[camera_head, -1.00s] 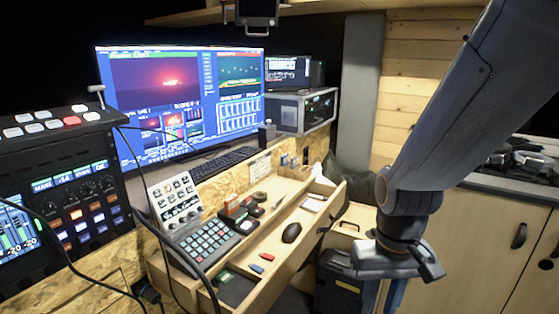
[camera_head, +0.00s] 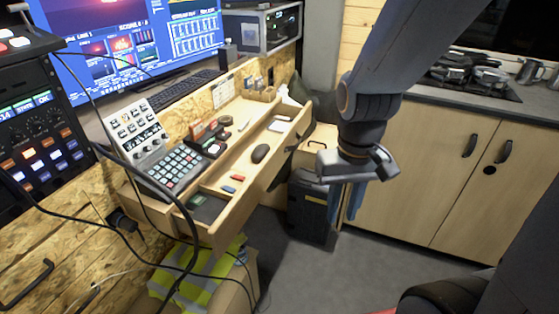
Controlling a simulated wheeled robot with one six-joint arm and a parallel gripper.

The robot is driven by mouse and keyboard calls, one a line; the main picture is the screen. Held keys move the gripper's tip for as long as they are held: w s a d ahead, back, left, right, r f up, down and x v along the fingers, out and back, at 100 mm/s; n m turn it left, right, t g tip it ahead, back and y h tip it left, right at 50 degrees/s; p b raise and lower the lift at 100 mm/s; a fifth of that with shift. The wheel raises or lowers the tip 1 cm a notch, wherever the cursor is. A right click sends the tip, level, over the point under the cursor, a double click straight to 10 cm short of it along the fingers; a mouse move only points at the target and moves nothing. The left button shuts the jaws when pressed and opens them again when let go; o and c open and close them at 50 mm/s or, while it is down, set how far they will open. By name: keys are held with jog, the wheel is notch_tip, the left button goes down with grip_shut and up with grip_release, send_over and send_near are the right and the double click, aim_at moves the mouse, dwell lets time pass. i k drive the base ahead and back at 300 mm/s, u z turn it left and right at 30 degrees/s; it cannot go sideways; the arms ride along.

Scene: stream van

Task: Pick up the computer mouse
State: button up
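The computer mouse (camera_head: 260,153) is small, black and rounded. It lies in the open wooden drawer (camera_head: 262,190) below the desk, near the drawer's front wall. My gripper (camera_head: 347,203) hangs to the right of the drawer and apart from it, with its bluish fingers pointing down. The mouse is not between the fingers. The two fingers show side by side with a narrow gap, and nothing shows between them.
A black case (camera_head: 308,210) stands on the floor behind my gripper. Black cables (camera_head: 165,205) hang across the drawer's left end. Grey floor is free at lower middle.

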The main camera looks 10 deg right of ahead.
aim_at(260, 152)
jog(key=z, duration=0.55)
jog(key=k, duration=0.6)
jog(key=z, duration=0.7)
jog(key=i, duration=1.55)
jog(key=u, duration=1.45)
jog(key=i, duration=0.6)
jog(key=u, duration=0.6)
